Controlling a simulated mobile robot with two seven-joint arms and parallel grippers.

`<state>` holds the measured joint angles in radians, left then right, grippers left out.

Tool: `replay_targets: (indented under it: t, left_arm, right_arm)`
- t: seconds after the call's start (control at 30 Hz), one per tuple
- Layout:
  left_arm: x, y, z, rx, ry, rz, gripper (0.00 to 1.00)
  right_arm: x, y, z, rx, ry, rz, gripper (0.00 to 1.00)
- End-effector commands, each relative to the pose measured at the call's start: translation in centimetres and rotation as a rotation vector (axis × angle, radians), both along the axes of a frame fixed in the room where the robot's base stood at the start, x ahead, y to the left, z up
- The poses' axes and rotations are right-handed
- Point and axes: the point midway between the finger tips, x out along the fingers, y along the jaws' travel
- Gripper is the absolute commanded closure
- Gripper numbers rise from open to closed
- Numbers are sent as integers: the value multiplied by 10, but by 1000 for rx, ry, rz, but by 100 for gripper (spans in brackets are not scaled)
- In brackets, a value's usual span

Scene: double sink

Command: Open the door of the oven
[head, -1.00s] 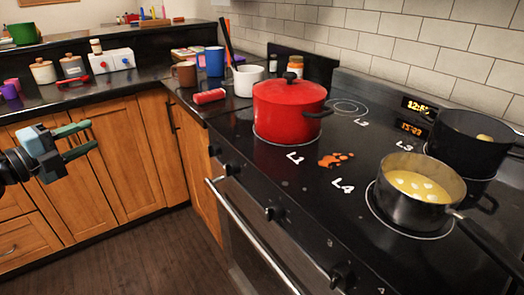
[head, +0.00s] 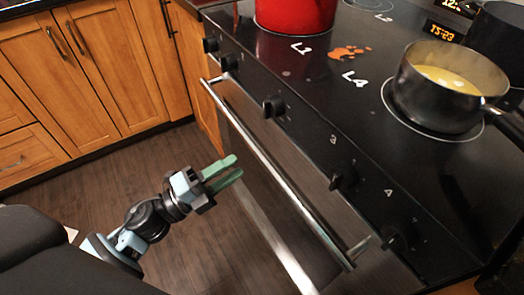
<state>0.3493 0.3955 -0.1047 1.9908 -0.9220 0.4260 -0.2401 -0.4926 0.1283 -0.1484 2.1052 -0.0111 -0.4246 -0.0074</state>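The oven is set under the black stove top. Its front carries a long silver door handle (head: 285,178), running from upper left to lower right. The oven door (head: 300,213) behind the handle looks shut. My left gripper (head: 232,172) has two green fingers pointing right toward the handle. They are apart with a narrow gap between them, and nothing shows in it. The gripper appears just left of the handle and does not appear to touch it. My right gripper is not in view.
A row of black knobs (head: 274,107) lines the stove front above the handle. A red pot (head: 295,12) and a saucepan of yellow liquid (head: 448,88) stand on the stove top. Wooden cabinets (head: 85,65) are at the left. The dark floor (head: 95,185) is clear.

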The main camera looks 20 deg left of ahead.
Motion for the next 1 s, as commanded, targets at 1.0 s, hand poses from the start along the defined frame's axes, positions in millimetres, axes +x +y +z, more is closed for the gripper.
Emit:
replay_targets:
  t: [1.0]
  left_arm:
    - [61,-46,15,1,2,1,61]
  right_arm:
    - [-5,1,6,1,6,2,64]
